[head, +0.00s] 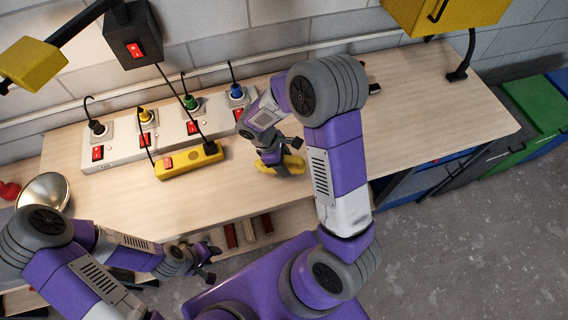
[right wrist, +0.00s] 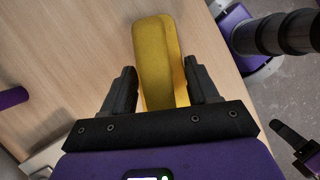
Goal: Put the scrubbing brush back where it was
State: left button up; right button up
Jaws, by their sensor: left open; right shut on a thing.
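The scrubbing brush, a yellow rounded block (right wrist: 157,65), is between the fingers of my right gripper (right wrist: 163,90) in the right wrist view. My right gripper is shut on it. In the head view, the yellow brush (head: 292,164) shows beneath my right gripper (head: 282,153), over the middle front of the wooden bench (head: 420,120). Its bristles are not visible, and I cannot tell if it touches the bench top. My left gripper (head: 208,263) is open and empty, below the bench's front edge.
A white socket strip (head: 122,153) with coloured plugs runs along the back left. A yellow switch box (head: 188,162) lies left of the brush. A metal bowl-like lamp (head: 45,191) is at far left. Painted battens (head: 248,230) lie below the front edge. The bench's right half is mostly clear.

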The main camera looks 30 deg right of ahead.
jog(key=shift+f, duration=1.05)
jog(key=shift+f, duration=0.2)
jog(key=o, duration=1.1)
jog(key=shift+r, duration=0.15)
jog(key=shift+w+r, duration=0.1)
jog(key=shift+r, duration=0.2)
jog(key=p+v, duration=0.1)
jog(key=v, duration=1)
jog(key=shift+a+r, duration=0.1)
jog(key=shift+r, duration=0.2)
